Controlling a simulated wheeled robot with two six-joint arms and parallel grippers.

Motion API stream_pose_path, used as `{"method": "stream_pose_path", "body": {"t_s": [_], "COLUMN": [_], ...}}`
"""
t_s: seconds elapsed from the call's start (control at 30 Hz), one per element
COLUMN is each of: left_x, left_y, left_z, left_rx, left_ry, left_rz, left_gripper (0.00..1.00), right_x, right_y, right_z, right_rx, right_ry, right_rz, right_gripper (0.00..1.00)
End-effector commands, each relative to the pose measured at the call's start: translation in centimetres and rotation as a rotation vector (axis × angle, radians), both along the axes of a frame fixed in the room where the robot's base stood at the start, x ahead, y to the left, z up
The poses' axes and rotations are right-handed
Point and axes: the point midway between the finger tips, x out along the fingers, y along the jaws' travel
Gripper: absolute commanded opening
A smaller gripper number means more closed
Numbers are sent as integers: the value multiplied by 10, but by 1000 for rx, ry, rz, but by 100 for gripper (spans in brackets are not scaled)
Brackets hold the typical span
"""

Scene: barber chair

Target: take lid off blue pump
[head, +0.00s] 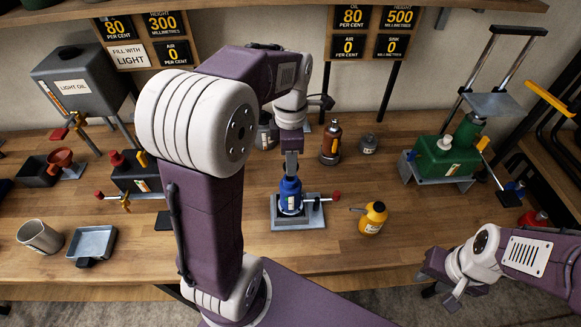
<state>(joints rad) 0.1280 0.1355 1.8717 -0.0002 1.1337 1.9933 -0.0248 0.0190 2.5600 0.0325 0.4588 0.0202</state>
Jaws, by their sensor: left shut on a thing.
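The blue pump (290,197) stands upright on a small grey metal plate (313,216) in the middle of the bench. A rod with a red knob (336,196) sticks out at its right. My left gripper (291,172) points straight down over the pump and is shut on its top, where the lid sits. The fingers hide the lid, so I cannot tell whether it is apart from the pump body. My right gripper (437,285) is at the bench's front edge at lower right, clear of the pump. Its fingers are too unclear to read.
A yellow oil can (373,218) stands close right of the pump. A brown bottle (331,144) is behind it. A green tank (446,156) stands at right. A tin cup (39,237) and grey tray (92,244) sit at left. The front middle bench is partly clear.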

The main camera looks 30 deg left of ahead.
Motion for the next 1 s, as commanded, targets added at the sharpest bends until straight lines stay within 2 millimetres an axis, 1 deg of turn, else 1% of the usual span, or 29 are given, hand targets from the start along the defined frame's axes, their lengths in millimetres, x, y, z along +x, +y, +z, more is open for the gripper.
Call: {"method": "stream_pose_path", "body": {"t_s": [0.03, 0.3, 0.4, 0.5, 0.7, 1.0], "left_x": [9, 54, 67, 76, 83, 84], "left_y": [-8, -52, -66, -74, -82, -81], "left_z": [6, 44, 55, 63, 68, 68], "left_rx": [0, 0, 0, -1, 0, -1], "left_ry": [-1, -2, 0, 1, 1, 1], "left_rz": [-6, -5, -4, -2, -1, -14], "left_gripper": [0, 0, 0, 0, 0, 0], "right_x": [0, 0, 0, 0, 0, 0], "right_y": [0, 0, 0, 0, 0, 0], "right_z": [1, 7, 11, 14, 15, 14], "right_rx": [0, 0, 0, 0, 0, 0], "right_ry": [0, 0, 0, 0, 0, 0], "right_rz": [0, 0, 0, 0, 0, 0], "right_gripper": [36, 36, 36, 36, 36, 36]}}
